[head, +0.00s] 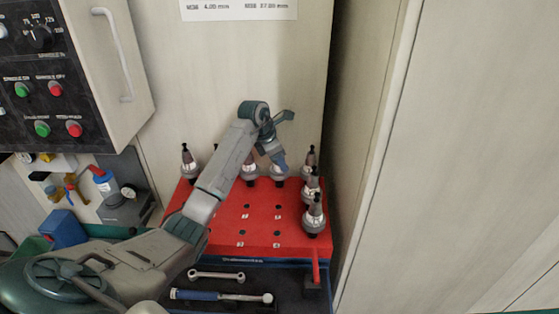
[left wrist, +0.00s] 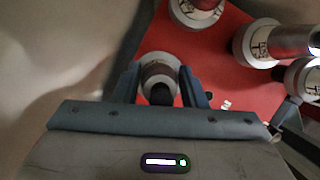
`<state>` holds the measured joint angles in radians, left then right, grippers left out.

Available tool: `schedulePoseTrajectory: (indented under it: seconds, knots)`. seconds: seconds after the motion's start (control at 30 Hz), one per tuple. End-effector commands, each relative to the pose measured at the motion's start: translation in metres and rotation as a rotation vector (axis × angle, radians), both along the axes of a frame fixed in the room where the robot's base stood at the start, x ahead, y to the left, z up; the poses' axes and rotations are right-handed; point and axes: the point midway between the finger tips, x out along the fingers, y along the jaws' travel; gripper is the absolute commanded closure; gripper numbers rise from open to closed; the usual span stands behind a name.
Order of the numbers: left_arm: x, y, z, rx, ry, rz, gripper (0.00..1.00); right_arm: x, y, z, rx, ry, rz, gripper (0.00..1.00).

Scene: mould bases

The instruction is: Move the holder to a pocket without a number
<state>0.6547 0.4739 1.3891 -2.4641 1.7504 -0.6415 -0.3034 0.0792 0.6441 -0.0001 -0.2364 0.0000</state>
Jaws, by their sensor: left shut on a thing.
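My left gripper (head: 279,160) is over the back row of the red mould base (head: 258,243). Its fingers are shut on a grey and black tool holder (head: 278,174), which stands upright at the back row; I cannot tell whether it is seated or slightly raised. In the left wrist view the holder (left wrist: 160,75) sits between the two fingers (left wrist: 160,88). Several empty dark pockets show in the front and middle of the base, with small white number labels beside them, too small to read surely. My right gripper is not in view.
Other holders stand at the back left (head: 189,163), beside the held one (head: 249,170), and down the right side (head: 314,217). A wrench (head: 216,275) and a blue-handled tool (head: 220,296) lie in front. A cabinet wall (head: 370,150) is close on the right.

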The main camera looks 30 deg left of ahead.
Motion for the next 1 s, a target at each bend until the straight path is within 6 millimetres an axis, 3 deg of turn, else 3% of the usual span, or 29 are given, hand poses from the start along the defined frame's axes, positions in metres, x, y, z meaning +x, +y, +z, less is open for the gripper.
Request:
schedulePoseTrajectory:
  seconds: [0.23,0.27,0.37,0.8,1.0]
  knots:
    - [0.001,0.0,0.001,0.0,-0.005,-0.001,1.0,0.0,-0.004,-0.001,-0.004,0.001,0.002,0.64]
    - [0.001,0.0,0.001,0.0,-0.005,-0.001,0.58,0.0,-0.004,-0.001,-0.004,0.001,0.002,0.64]
    - [0.001,0.0,0.0,0.0,-0.004,0.0,0.39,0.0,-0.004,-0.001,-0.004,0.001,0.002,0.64]
    - [0.0,0.0,-0.003,0.0,0.002,0.001,0.37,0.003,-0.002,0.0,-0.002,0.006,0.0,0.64]
    - [-0.011,0.01,0.033,0.004,-0.005,0.0,0.37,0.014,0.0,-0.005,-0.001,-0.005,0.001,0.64]
